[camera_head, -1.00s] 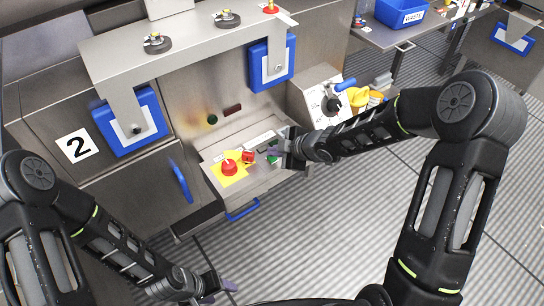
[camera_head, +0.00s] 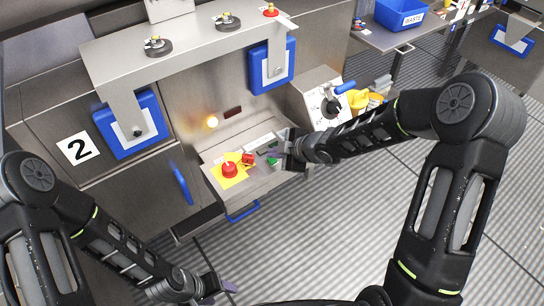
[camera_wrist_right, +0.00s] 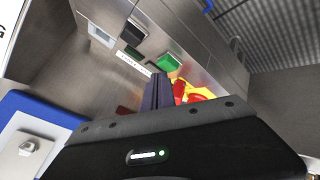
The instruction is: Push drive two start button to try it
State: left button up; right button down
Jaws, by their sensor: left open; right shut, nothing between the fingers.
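The drive two control panel (camera_head: 208,178) juts out below the cabinet marked 2. The green button (camera_head: 273,161) is on its right part, and it also shows in the wrist view (camera_wrist_right: 168,62). My right gripper (camera_head: 283,153) is shut and empty beside the green button. In the wrist view its fingers (camera_wrist_right: 158,92) are close to the green button; I cannot tell if they touch. A lamp (camera_head: 212,122) on the wall above the panel glows warm yellow. My left gripper (camera_head: 228,288) is open and empty, low in the view, away from the panel.
A red mushroom button (camera_head: 229,169) on a yellow plate and a small red part (camera_head: 248,158) lie left of the green button. A box with a black dial (camera_head: 331,105) stands right of the panel. A blue handle (camera_head: 182,184) sticks out at left.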

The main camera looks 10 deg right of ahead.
aim_at(275, 161)
jog(key=shift+r, duration=0.4)
notch_tip(275, 161, up, 5)
jog(key=p, duration=0.5)
dwell(0.9)
